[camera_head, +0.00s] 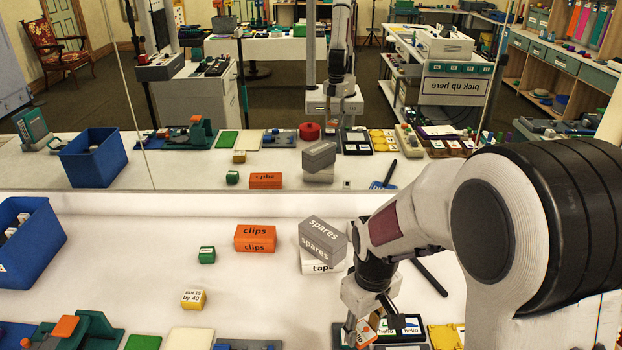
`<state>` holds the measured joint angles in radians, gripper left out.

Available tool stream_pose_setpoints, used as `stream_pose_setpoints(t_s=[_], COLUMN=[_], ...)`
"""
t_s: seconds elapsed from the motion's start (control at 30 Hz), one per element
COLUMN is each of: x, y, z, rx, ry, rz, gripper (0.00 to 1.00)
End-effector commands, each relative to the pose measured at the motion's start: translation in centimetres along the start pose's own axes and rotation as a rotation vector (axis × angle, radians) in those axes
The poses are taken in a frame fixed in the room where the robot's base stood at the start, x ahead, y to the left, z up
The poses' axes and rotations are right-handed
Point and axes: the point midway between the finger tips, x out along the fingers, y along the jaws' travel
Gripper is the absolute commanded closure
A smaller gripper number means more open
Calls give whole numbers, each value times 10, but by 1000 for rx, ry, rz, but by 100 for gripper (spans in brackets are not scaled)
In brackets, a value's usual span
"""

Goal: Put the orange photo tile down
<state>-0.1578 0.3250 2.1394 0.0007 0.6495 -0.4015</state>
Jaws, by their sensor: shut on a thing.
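The orange photo tile (366,338) is at the bottom of the view, right of centre, tilted, with a pale printed face partly showing. My gripper (359,325) points down and is shut on it. The fingers hide part of the tile, and I cannot tell whether its lower edge touches anything. A dark tray (421,338) with picture tiles marked "hello" lies just right of the tile, partly behind my gripper.
A grey "spares" box (322,237) rests tilted on a white "tape" box (313,262). An orange "clips" box (255,239), green block (207,255) and yellow block (193,299) stand left. A blue bin (30,245) is far left. A mirror behind reflects the table.

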Motion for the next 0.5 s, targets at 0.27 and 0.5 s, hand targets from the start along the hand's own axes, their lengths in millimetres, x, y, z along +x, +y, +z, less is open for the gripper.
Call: stream_pose_setpoints(t_s=[0.27,0.5], x=[7,18], y=[19,47], z=[1,8], rx=[282,515], ry=[-2,-12], rz=[0,0], gripper=[86,86])
